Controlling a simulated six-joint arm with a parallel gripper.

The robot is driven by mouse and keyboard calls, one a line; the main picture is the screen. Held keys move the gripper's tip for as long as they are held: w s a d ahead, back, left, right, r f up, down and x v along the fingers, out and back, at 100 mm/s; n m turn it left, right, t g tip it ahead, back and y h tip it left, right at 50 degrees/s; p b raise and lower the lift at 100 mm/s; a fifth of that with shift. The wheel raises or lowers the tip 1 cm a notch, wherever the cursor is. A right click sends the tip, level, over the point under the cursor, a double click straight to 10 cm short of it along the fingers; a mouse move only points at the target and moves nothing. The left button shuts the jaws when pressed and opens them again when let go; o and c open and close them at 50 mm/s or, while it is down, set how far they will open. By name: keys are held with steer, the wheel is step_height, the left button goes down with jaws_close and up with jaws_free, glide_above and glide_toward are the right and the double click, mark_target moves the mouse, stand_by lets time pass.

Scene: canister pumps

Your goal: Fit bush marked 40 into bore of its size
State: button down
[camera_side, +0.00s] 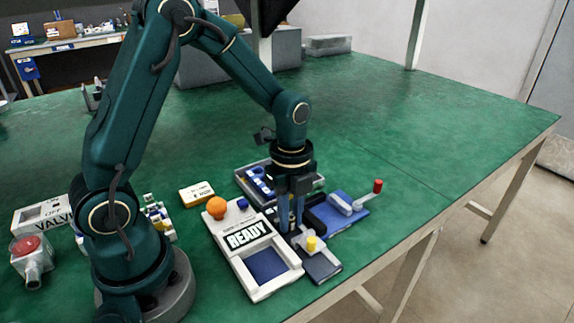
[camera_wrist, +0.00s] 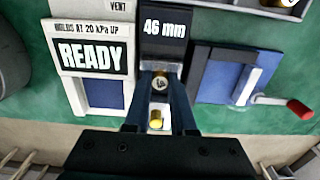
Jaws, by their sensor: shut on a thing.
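My gripper (camera_side: 291,226) points down over the dark block beside the white READY panel. In the wrist view its two fingers (camera_wrist: 162,88) are closed on a small brass-coloured bush (camera_wrist: 160,83). The mark on the bush's pale top face is too small to read surely. In the side view the fingers hide the bush. A dark plate labelled 46 mm (camera_wrist: 164,29) lies just beyond the fingertips in the wrist view. No bore opening shows clearly. A yellow cylinder (camera_side: 311,243) stands on the grey block (camera_side: 322,266) near the gripper, and it also shows between the fingers (camera_wrist: 155,118).
The READY panel (camera_side: 248,235) with an orange knob (camera_side: 216,207) stands left of the gripper. A blue fixture with a red-handled lever (camera_side: 377,186) stands to the right. A grey tray (camera_side: 246,184) with small parts lies behind. The green table (camera_side: 430,150) is clear farther right.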

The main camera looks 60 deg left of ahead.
steer(key=c, duration=0.8)
jaws_free()
steer(key=shift+o, duration=0.2)
